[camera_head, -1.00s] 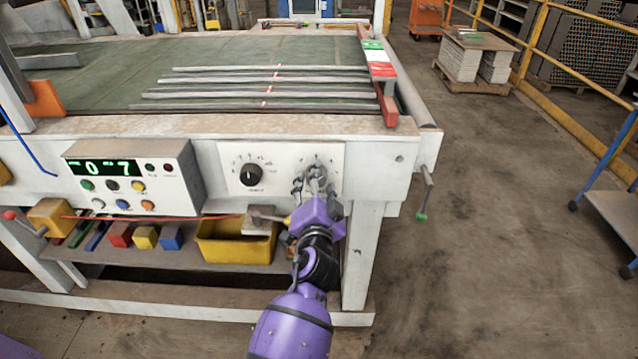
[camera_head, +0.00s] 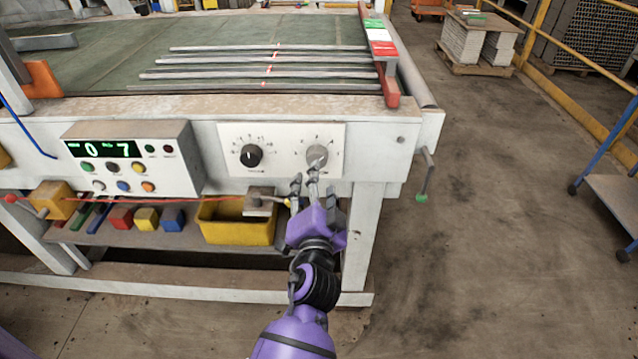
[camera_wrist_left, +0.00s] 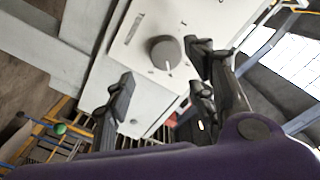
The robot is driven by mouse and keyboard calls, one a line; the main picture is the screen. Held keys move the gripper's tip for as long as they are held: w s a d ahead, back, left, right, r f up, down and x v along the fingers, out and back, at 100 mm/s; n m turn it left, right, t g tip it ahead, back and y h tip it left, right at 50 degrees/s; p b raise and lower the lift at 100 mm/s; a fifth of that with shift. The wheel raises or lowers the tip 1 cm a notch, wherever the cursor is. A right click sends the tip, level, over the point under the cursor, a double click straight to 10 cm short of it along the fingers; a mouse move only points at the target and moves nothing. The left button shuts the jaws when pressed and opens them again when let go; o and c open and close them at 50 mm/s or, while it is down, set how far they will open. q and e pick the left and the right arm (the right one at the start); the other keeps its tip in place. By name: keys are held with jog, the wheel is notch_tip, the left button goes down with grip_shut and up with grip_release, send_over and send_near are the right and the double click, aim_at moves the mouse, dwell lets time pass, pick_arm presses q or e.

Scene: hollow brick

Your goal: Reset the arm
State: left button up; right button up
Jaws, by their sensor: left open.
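My left gripper (camera_head: 306,180) is the purple one with grey fingers at the front of the machine. Its fingers are spread and empty, just in front of and below the grey knob (camera_head: 316,155) on the white panel. In the left wrist view the round grey knob (camera_wrist_left: 166,52) shows beyond the parted fingers (camera_wrist_left: 160,82), with a gap between it and them. A black knob (camera_head: 251,155) with a scale is to the left on the same panel. My right gripper is not in view.
A control box (camera_head: 130,158) with a green display reading 0 7 is at the left. A yellow bin (camera_head: 235,225) and coloured blocks sit on the shelf below. A crank handle (camera_head: 426,172) sticks out at the right. The floor at the right is mostly open.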

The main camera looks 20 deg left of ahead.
pick_arm(q)
jog(key=s+f+n+g+h+p, duration=0.4)
jog(key=s+f+h, duration=0.1)
jog(key=s+f, duration=1)
jog(key=s+a+f+g+p, duration=0.1)
jog(key=s+f, duration=0.3)
jog(key=s, duration=0.8)
jog(key=s+a+f+n+g+p, duration=0.1)
jog(key=s+f+g, duration=0.2)
jog(key=s, duration=0.9)
jog(key=shift+s+a+f+g+p, duration=0.15)
jog(key=shift+a+f+g+p, duration=0.2)
jog(key=shift+f, duration=0.2)
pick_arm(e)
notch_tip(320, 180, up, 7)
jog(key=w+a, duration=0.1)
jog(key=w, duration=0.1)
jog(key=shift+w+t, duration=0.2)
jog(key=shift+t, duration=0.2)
pick_arm(q)
jog(key=shift+f, duration=0.1)
jog(key=shift+c, duration=0.5)
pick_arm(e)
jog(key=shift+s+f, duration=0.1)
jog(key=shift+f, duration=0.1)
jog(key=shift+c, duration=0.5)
